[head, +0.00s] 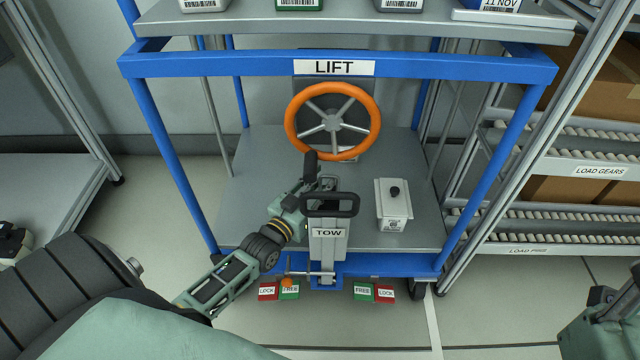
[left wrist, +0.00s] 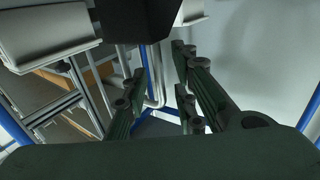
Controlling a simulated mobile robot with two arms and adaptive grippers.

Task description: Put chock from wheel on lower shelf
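No wheel chock can be made out for sure. The lower shelf (head: 260,165) is the grey deck of the blue cart. A caster wheel (head: 417,290) shows under its front right corner. My left gripper (head: 306,186) is over the deck, just left of the TOW post (head: 328,242) and below the orange handwheel (head: 333,120). In the left wrist view the left gripper's fingers (left wrist: 158,75) stand apart with nothing seen between them. A black block (left wrist: 140,18) lies at the top of that view; I cannot tell what it is. My right gripper is only partly in view.
A pale box with a black knob (head: 394,208) stands on the deck's right. LOCK and FREE pads (head: 278,290) lie at the front edge. Blue posts (head: 180,160) frame the cart. A roller rack (head: 560,165) stands at right. The deck's left part is bare.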

